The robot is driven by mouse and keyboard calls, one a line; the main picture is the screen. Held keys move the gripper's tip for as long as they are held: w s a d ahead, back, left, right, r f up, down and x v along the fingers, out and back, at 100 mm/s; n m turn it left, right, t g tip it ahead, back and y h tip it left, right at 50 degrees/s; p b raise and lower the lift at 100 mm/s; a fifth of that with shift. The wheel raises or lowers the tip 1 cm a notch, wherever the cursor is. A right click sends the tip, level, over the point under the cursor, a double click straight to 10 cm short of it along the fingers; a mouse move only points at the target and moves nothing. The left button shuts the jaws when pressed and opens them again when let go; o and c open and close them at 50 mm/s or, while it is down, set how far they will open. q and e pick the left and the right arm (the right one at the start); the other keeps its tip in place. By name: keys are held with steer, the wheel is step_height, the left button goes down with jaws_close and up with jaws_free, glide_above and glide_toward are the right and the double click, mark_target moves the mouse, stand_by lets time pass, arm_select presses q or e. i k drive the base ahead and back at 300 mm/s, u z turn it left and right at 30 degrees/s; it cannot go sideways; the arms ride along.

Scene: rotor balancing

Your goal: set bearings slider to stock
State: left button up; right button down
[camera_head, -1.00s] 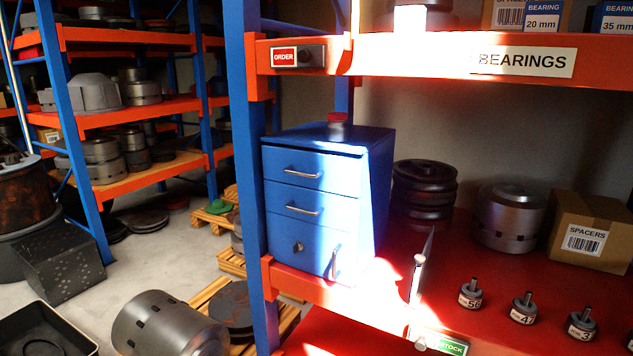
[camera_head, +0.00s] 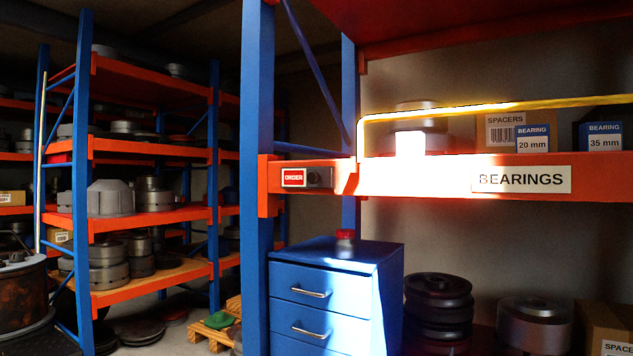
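The bearings slider (camera_head: 319,177) is a dark grey block on the front of the orange shelf beam, near the blue upright. It sits at the right of its plate, and the red ORDER label (camera_head: 293,178) shows uncovered to its left. No green STOCK label shows there. The white BEARINGS sign (camera_head: 521,179) is on the same beam further right. Neither of my grippers is in view.
A blue drawer cabinet (camera_head: 325,318) with a small red-capped item (camera_head: 345,237) on top stands below the beam. A yellow rail (camera_head: 500,107) runs above the beam, with boxed bearings (camera_head: 533,138) behind it. The space before the slider looks clear.

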mark_target(315, 177)
steer(key=z, duration=0.45)
steer(key=i, duration=0.85)
steer(key=u, duration=0.15)
